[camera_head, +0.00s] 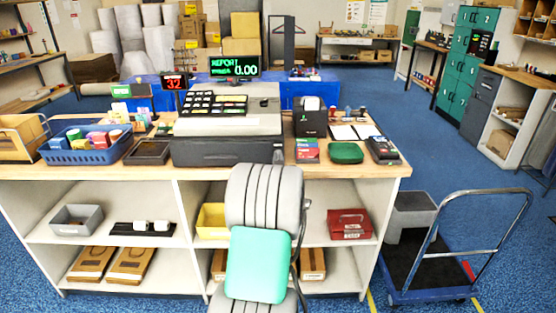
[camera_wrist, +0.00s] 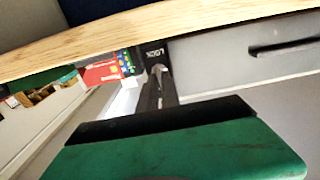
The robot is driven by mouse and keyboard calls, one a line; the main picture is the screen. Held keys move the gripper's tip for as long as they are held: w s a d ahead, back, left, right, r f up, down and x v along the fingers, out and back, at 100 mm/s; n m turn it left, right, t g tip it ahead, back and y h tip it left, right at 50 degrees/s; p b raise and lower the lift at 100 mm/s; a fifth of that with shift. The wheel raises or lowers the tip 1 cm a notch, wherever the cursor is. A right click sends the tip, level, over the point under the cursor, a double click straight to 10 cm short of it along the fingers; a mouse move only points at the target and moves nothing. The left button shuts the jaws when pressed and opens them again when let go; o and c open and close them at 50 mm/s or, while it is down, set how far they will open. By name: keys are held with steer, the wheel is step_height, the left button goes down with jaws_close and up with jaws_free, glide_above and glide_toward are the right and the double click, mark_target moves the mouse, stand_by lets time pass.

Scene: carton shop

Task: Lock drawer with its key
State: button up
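In the wrist view, the grey drawer (camera_wrist: 225,65) sits under the wooden counter top, with a dark handle (camera_wrist: 285,47) at the right. A black plate marked LOCK (camera_wrist: 154,50) is left of it. My gripper (camera_wrist: 157,78) is right at this plate. Its slim dark fingers are close together around a small greyish piece, which looks like the key (camera_wrist: 157,69). The key is mostly hidden, and I cannot tell how deep it sits or how it is turned. In the head view my arm covers the drawer and gripper.
The counter (camera_head: 397,171) carries a cash register (camera_head: 225,130), a blue basket (camera_head: 85,156) and a green pouch (camera_head: 345,152). A red box (camera_head: 350,224) lies on its shelf. A blue trolley (camera_head: 430,275) stands close at the right. Blue floor is open beyond it.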

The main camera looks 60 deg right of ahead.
steer(key=shift+f, duration=0.1)
jaws_close()
steer(key=shift+f+m+b, duration=0.1)
steer(key=shift+m+b, duration=0.3)
steer(key=shift+b, duration=0.2)
steer(key=m+b, duration=0.6)
steer(key=m, duration=0.2)
steer(key=m+b, duration=0.6)
steer(key=m, duration=0.2)
steer(key=shift+s+f+m, duration=0.1)
steer(key=shift+s+m, duration=0.1)
steer(key=shift+m, duration=0.2)
steer(key=o, duration=0.5)
jaws_free()
